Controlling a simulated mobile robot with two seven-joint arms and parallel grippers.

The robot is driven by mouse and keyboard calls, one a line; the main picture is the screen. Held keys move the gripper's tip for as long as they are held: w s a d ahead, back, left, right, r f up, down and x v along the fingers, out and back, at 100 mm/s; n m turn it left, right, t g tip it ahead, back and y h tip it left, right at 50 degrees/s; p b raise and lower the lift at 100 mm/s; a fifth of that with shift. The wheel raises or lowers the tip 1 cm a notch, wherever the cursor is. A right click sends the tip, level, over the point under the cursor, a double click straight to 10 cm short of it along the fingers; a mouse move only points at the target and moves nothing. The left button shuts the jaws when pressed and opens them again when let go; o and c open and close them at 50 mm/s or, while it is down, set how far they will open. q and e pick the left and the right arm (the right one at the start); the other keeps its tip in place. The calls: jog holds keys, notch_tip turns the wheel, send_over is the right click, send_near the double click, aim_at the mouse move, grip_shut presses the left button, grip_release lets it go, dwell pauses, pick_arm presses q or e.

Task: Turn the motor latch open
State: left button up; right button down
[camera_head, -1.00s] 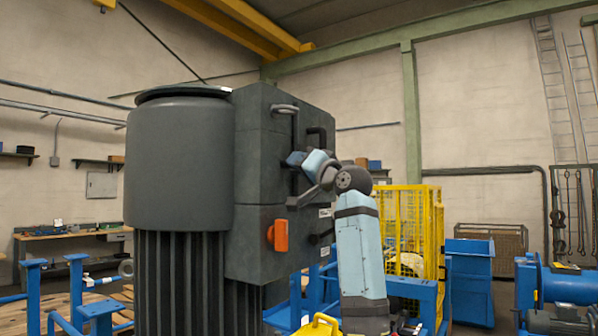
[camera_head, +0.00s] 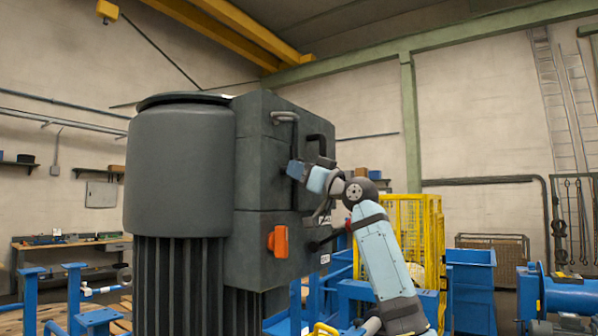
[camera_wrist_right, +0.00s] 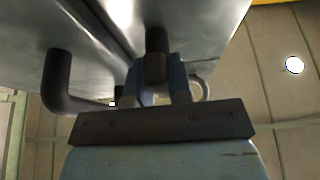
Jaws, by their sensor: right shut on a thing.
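The motor (camera_head: 180,165) is a large dark grey ribbed body with a box-shaped housing (camera_head: 262,150) on its right. A dark upright latch bar (camera_head: 295,138) hangs on the housing's right face, below a light grey handle (camera_head: 285,116). My right gripper (camera_head: 296,170) is at the lower part of this bar, shut on it. In the right wrist view, the dark bar end (camera_wrist_right: 156,62) sits between my fingers. The fingers hide part of the bar. My left gripper is not in view.
An orange knob (camera_head: 278,241) is lower on the housing. A black bent handle (camera_head: 318,140) stands out beside the bar; it also shows in the right wrist view (camera_wrist_right: 60,80). A yellow cage (camera_head: 412,230) and blue frames stand behind my right arm.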

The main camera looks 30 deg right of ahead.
dwell(0.3)
jog(key=c, duration=1)
grip_release()
jog(key=shift+c, duration=0.2)
jog(key=shift+s+f, duration=0.1)
jog(key=shift+s+d+f, duration=0.15)
jog(key=shift+s, duration=0.1)
jog(key=b+v, duration=0.4)
jog(key=v, duration=0.9)
